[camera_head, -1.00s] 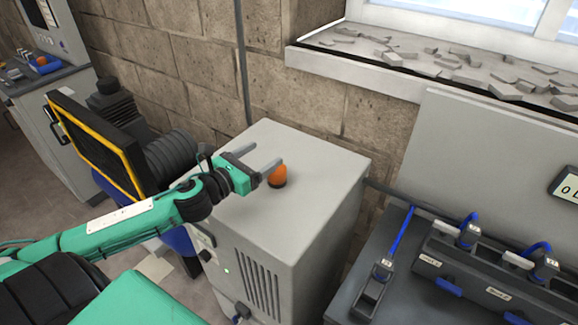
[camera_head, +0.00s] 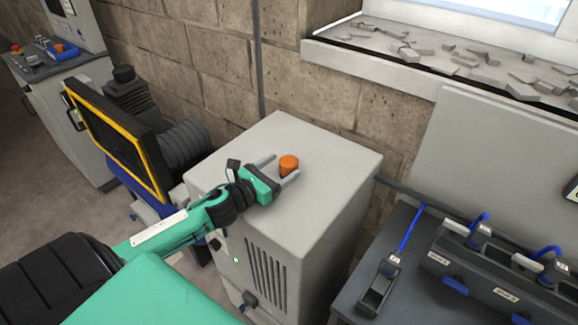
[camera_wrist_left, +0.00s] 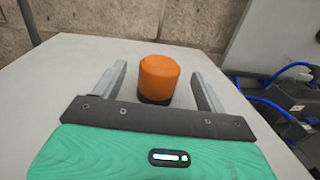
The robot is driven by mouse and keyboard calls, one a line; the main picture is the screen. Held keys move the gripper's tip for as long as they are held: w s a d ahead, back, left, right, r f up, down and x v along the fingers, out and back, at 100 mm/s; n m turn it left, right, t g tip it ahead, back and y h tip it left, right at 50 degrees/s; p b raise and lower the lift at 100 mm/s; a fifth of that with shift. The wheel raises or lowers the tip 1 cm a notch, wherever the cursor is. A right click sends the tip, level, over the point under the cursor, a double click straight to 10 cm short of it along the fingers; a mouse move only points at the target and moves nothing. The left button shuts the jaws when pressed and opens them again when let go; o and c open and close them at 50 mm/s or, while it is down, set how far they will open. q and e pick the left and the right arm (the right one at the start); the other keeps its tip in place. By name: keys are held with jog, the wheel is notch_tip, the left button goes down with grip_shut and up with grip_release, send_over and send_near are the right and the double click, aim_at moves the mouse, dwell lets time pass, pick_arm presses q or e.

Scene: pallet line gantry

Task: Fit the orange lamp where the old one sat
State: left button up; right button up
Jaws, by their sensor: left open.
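The orange lamp (camera_head: 289,164) stands upright on top of the grey cabinet (camera_head: 325,166). In the left wrist view the lamp (camera_wrist_left: 158,76) shows a dark base and sits between the two fingers, with a gap on each side. My left gripper (camera_head: 279,169) is open around the lamp, just above the cabinet top; I see no finger touching it. The left gripper also fills the lower part of the left wrist view (camera_wrist_left: 160,88). My right gripper is not in view.
A dark bench with blue-handled holders (camera_head: 460,262) stands right of the cabinet. A black screen with a yellow frame (camera_head: 118,140) stands to the left. A brick wall (camera_head: 228,70) and a window ledge with grey fragments (camera_head: 430,50) lie behind. The cabinet top around the lamp is clear.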

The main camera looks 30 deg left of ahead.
aim_at(296, 156)
pick_arm(q)
jog(key=p+x, duration=0.1)
jog(key=x, duration=0.3)
jog(key=shift+r, duration=0.15)
jog(key=shift+w+d, duration=0.15)
jog(key=shift+w, duration=0.45)
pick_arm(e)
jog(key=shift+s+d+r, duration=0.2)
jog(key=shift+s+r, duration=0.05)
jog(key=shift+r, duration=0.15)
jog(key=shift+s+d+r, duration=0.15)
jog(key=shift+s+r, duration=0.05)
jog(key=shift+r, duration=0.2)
pick_arm(q)
jog(key=c, duration=1.2)
jog(key=shift+o, duration=0.2)
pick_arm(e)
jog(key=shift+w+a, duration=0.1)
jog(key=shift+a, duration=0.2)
pick_arm(q)
notch_tip(296, 156, up, 18)
jog(key=shift+r, duration=0.9)
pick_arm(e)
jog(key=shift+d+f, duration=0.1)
